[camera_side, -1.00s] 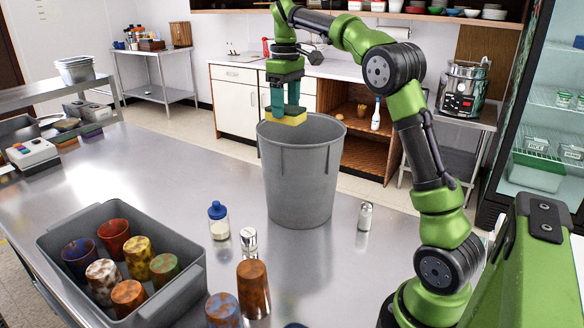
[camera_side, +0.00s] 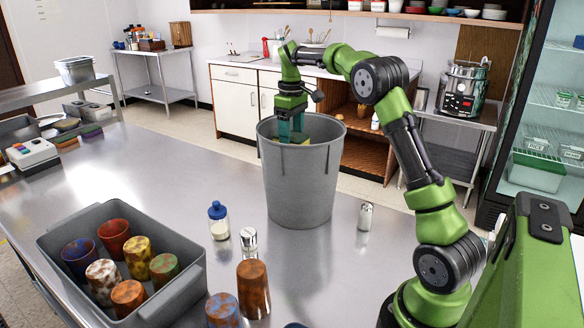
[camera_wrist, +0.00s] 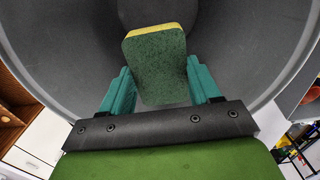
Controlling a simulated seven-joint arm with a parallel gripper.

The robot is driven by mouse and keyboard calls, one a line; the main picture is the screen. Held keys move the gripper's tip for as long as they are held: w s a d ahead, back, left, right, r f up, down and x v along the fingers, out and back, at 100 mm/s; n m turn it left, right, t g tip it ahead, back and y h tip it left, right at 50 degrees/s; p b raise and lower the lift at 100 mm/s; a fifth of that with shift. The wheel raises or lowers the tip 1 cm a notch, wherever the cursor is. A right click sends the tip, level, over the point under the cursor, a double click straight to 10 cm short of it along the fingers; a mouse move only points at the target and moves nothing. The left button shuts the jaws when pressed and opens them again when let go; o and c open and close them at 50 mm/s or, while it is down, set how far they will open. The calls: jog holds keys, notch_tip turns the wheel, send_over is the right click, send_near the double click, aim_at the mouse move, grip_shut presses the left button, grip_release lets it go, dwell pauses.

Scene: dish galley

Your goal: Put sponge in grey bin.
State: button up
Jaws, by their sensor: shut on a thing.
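The grey bin (camera_side: 300,185) stands upright on the steel counter in the side view. My gripper (camera_side: 291,138) reaches down into its mouth, with the fingertips below the rim. The sponge (camera_wrist: 158,65), yellow with a green scouring face, is held between the two teal fingers in the wrist view. In the side view only a small part of the sponge (camera_side: 304,142) shows above the near rim; the rest is hidden by the bin wall. The bin's dark inside (camera_wrist: 225,60) surrounds the sponge in the wrist view.
A grey tub (camera_side: 185,290) with several coloured cups stands at the front left. A blue-capped bottle (camera_side: 219,223), a glass shaker (camera_side: 249,243), a brown tumbler (camera_side: 253,290) and another shaker (camera_side: 365,217) stand near the bin. The counter's left middle (camera_side: 140,180) is clear.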

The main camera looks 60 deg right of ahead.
notch_tip(320, 180, down, 20)
jog(key=shift+r, duration=0.1)
dwell(0.5)
jog(key=o, duration=1)
jog(key=shift+f, duration=0.2)
notch_tip(320, 180, up, 12)
jog(key=shift+r, duration=0.25)
